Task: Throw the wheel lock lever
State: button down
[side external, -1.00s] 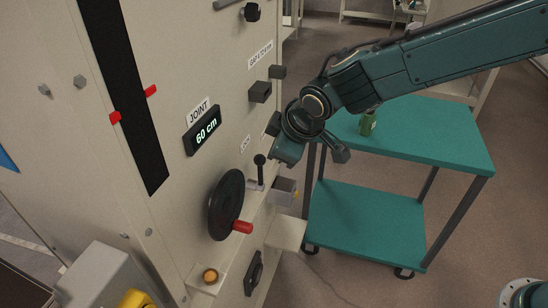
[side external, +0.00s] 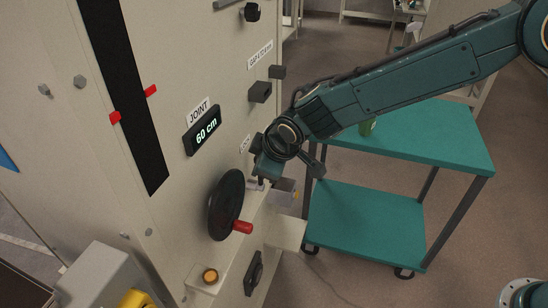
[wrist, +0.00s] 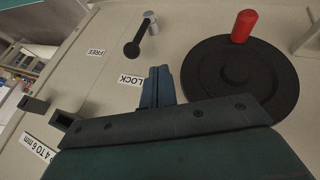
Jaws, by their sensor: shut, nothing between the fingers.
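The lock lever (wrist: 138,43) is a black rod with a ball knob on a pale round pivot, in the upper middle of the wrist view. Its knob points down-left there, between the FREE label (wrist: 97,53) and the LOCK label (wrist: 130,80). In the side view my gripper hides the lever's knob. My gripper (wrist: 158,72) is shut and empty, its fingertips just beside the LOCK label and apart from the knob in the wrist view. The side view shows my gripper (side external: 264,178) close to the panel, above the black handwheel (side external: 226,205).
The handwheel's red handle (side external: 242,227) sticks out below my gripper. Dark square blocks (side external: 260,92) project from the panel above.

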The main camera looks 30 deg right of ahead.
jog(key=w+d+f, duration=0.2)
jog(key=w+f, duration=0.3)
jog(key=w, duration=0.1)
dwell(0.3)
jog(key=shift+w+f, duration=0.1)
jog(key=shift+w, duration=0.1)
dwell(0.3)
